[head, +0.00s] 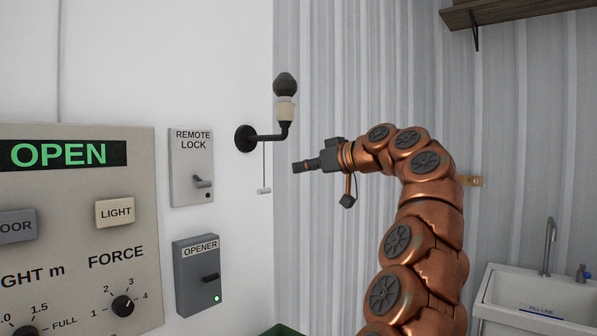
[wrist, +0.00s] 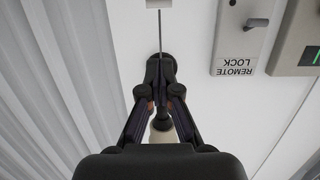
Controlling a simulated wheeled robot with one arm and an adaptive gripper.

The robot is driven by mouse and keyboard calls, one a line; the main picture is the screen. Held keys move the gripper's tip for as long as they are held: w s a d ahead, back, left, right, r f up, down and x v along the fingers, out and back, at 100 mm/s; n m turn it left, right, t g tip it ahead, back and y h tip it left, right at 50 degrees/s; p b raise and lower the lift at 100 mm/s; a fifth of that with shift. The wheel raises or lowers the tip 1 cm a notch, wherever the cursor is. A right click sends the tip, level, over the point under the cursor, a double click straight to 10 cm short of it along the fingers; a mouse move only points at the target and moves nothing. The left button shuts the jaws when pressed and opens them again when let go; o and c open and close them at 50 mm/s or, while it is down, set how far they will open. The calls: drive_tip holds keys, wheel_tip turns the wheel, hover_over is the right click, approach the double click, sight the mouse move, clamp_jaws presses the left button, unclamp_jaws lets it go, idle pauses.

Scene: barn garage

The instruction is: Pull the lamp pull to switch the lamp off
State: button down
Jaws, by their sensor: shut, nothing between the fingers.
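The lamp (head: 285,108) is on the white wall, with a black curved arm, a cream socket and a dark bulb; I see no glow from it. The lamp pull (head: 264,190) is a small white handle on a thin cord hanging below the lamp arm. In the wrist view, which is upside down, the lamp pull (wrist: 158,3) is cut by the top edge, with its cord running towards my fingertips. My gripper (head: 297,167) is shut and empty, to the right of the cord and higher than the handle. In the wrist view my gripper (wrist: 160,68) partly hides the lamp (wrist: 163,138).
The remote lock box (head: 191,166) and opener box (head: 197,275) are on the wall left of the pull. A large control panel (head: 75,230) is at far left. Corrugated wall (head: 340,70) stands behind my arm. A sink (head: 535,300) is at lower right.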

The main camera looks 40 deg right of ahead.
sight(264, 191)
drive_tip(key=w+a+f+p, duration=0.2)
drive_tip(key=w+f, duration=0.3)
drive_tip(key=w, duration=0.4)
drive_tip(key=shift+w+a, duration=0.15)
drive_tip(key=shift+w, duration=0.2)
idle(0.3)
